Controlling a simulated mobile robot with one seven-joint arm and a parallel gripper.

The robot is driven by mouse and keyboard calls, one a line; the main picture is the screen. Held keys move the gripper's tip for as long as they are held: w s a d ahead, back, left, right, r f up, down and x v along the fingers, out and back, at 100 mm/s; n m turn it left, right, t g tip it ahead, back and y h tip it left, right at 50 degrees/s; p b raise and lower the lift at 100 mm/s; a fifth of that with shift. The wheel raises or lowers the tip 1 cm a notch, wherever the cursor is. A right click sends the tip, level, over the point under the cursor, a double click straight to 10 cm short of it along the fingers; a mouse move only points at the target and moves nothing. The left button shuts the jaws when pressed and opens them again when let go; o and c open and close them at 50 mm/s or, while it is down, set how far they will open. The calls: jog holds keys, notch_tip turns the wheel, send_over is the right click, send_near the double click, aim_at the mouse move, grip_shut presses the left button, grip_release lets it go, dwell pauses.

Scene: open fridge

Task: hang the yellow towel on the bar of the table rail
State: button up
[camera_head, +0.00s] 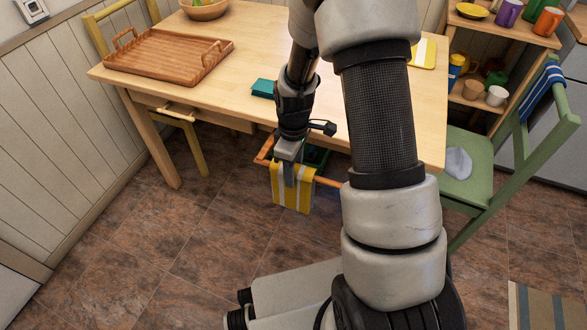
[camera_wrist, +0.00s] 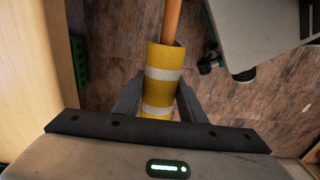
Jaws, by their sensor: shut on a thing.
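The yellow towel (camera_head: 305,193) with white stripes hangs down at the front edge of the table. My gripper (camera_head: 289,174) points down at it and is shut on its upper part. In the wrist view the towel (camera_wrist: 161,62) lies curved over the wooden bar (camera_wrist: 172,22) of the table rail, between my two fingers (camera_wrist: 158,100). In the head view the bar (camera_head: 328,182) comes out to the right of the towel and runs behind my arm. The part of the bar under the towel is hidden.
The table (camera_head: 250,50) carries a wooden tray (camera_head: 165,55), a bowl (camera_head: 205,9) and a teal cloth (camera_head: 263,88). A green crate (camera_wrist: 80,62) is beneath the table edge. A green chair (camera_head: 468,185) stands at right. The floor in front is clear to the left.

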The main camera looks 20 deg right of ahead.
jog(key=shift+f, duration=0.2)
jog(key=o, duration=1.2)
jog(key=shift+c, duration=0.2)
notch_tip(320, 180, up, 18)
jog(key=p, duration=0.5)
jog(key=s+r+m+t+p, duration=0.1)
jog(key=s+r+m+t, duration=0.5)
jog(key=s+r+m, duration=0.95)
notch_tip(320, 180, up, 26)
jog(key=s+n+p, duration=0.3)
jog(key=n+p, duration=0.1)
jog(key=p, duration=1.7)
jog(key=shift+f+n, duration=0.15)
jog(key=shift+n, duration=0.2)
